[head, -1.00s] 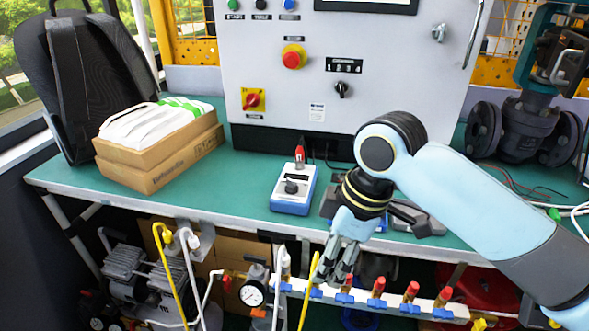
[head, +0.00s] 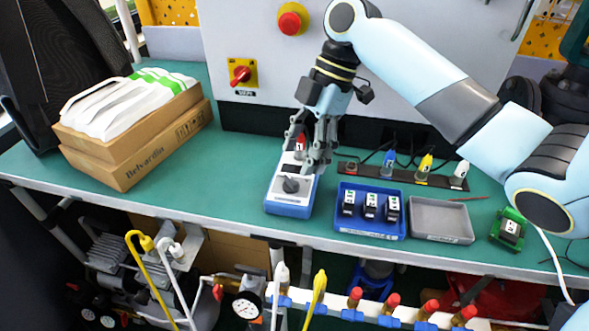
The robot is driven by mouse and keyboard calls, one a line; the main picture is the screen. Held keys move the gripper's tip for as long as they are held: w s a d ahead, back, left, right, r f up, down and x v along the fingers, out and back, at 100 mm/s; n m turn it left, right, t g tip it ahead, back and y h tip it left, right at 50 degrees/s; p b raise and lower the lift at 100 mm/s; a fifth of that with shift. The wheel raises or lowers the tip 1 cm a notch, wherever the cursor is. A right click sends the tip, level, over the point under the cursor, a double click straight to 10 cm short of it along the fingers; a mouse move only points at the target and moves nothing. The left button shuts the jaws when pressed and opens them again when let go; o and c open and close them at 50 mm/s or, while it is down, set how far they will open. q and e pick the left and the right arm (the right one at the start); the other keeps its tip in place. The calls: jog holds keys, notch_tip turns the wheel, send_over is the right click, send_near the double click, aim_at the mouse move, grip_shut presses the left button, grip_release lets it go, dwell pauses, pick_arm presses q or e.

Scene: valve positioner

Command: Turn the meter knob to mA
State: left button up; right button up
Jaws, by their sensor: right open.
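The meter (head: 287,208) is a blue box with a pale face, lying on the green bench below the grey cabinet. Its dark round knob (head: 291,185) shows on the lower part of the face; its pointer setting and the mA mark are too small to read. My right gripper (head: 307,163) is open, fingers pointing down, over the upper part of the meter just above the knob in the picture. It hides part of the meter's face. I cannot tell whether a finger touches the meter. A red plug shows behind the fingers. My left gripper is not in view.
Right of the meter are a blue tray (head: 369,233) with small modules, an empty grey tray (head: 441,238), a green-framed module (head: 509,229) and a strip with coloured plugs (head: 404,174). Cardboard boxes (head: 135,164) stand left. Bare bench lies between boxes and meter.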

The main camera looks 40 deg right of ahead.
aim_at(292, 179)
jog(key=x, duration=0.4)
jog(key=shift+f, duration=0.25)
jog(key=shift+a+f, duration=0.1)
jog(key=shift+c, duration=1.6)
jog(key=c, duration=0.8)
jog(key=shift+m+p, duration=0.4)
jog(key=shift+p, duration=0.2)
jog(key=m+t+p, duration=0.1)
jog(key=m+p, duration=0.1)
jog(key=p, duration=0.1)
jog(key=m+t+h+p, duration=0.1)
jog(key=m+p, duration=0.2)
jog(key=p, duration=0.1)
jog(key=shift+s+a+r, duration=0.1)
jog(key=shift+s+r, duration=0.1)
jog(key=shift+r, duration=0.05)
pick_arm(q)
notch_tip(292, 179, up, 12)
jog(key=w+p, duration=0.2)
jog(key=p, duration=0.1)
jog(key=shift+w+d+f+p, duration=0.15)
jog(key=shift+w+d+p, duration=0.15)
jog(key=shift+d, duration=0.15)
pick_arm(e)
jog(key=shift+f+m+t+h, duration=0.15)
jog(key=shift+m+t+h, duration=0.25)
jog(key=shift+m, duration=1.2)
